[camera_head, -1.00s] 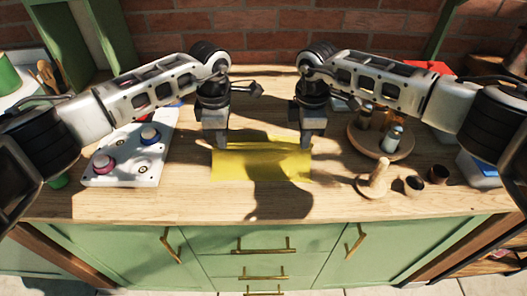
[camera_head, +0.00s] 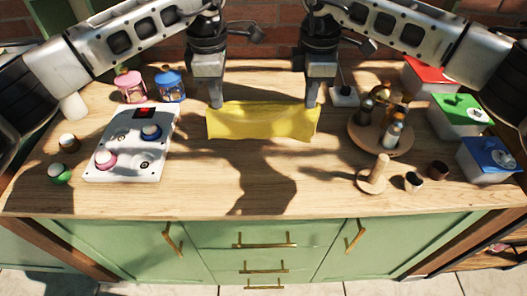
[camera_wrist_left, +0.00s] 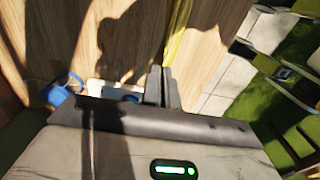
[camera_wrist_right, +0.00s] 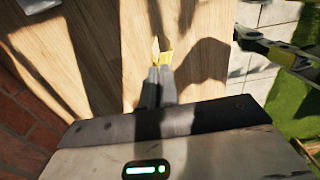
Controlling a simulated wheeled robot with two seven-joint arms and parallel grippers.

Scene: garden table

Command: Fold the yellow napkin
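The yellow napkin (camera_head: 262,125) hangs between my two grippers in the head view, sagging a little in the middle, with its shadow on the table in front. My left gripper (camera_head: 216,104) is shut on its left far corner. My right gripper (camera_head: 311,103) is shut on its right far corner. In the left wrist view a thin yellow edge of the napkin (camera_wrist_left: 178,32) runs away from the closed fingers (camera_wrist_left: 160,86). In the right wrist view a small piece of the napkin (camera_wrist_right: 160,56) shows at the closed fingertips (camera_wrist_right: 157,74).
A white panel with colored knobs (camera_head: 118,172) lies left. Pink (camera_head: 130,86) and blue (camera_head: 170,84) lanterns stand behind it. A round wooden tray (camera_head: 366,146) with bottles stands right, near red, green (camera_head: 459,115) and blue (camera_head: 488,160) lidded boxes. The front middle of the wooden table (camera_head: 215,190) is clear.

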